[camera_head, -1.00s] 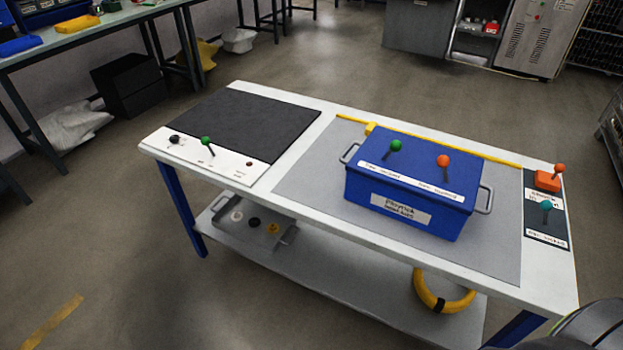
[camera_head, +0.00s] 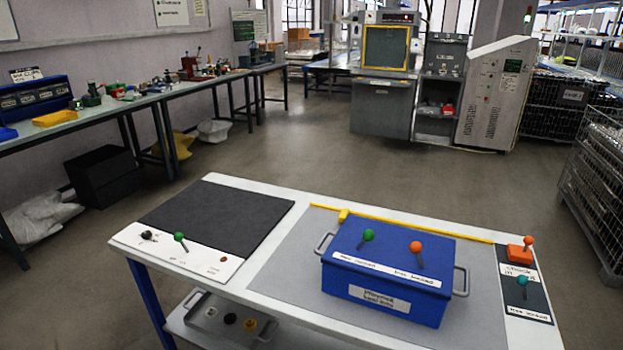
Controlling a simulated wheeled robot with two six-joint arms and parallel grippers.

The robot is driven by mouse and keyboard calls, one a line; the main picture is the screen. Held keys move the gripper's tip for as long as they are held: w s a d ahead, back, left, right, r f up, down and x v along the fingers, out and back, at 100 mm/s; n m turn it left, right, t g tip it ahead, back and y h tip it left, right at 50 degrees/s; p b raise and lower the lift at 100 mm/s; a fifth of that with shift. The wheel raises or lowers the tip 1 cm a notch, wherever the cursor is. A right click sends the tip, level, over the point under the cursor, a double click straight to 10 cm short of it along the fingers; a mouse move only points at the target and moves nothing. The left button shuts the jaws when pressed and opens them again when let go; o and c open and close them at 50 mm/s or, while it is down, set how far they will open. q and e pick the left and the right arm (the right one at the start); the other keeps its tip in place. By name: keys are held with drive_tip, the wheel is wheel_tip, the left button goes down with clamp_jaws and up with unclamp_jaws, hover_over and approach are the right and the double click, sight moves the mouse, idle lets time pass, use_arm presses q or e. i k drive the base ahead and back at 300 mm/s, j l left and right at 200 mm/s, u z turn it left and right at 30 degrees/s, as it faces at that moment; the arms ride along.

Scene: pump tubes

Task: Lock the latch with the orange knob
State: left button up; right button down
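A blue box (camera_head: 375,305) with grey side handles stands on the grey mat of the white table. On its lid are two knobbed levers: a green knob (camera_head: 368,235) at left and an orange knob (camera_head: 416,247) at right, each on a short dark stem. White label strips lie along the lid's front edge; their text is too small to read surely. A second orange knob (camera_head: 528,241) stands on an orange block at the table's right end, above a teal knob (camera_head: 523,281) on a dark panel. Neither of my grippers is in view.
The white table (camera_head: 270,289) also bears a black mat (camera_head: 217,216) and a control strip with a green-knobbed lever (camera_head: 180,237) at left. A yellow rod (camera_head: 400,225) lies behind the box. Open floor surrounds the table; a wire cage (camera_head: 597,190) stands at right.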

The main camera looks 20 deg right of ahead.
sight(415, 248)
drive_tip(key=z, duration=1.5)
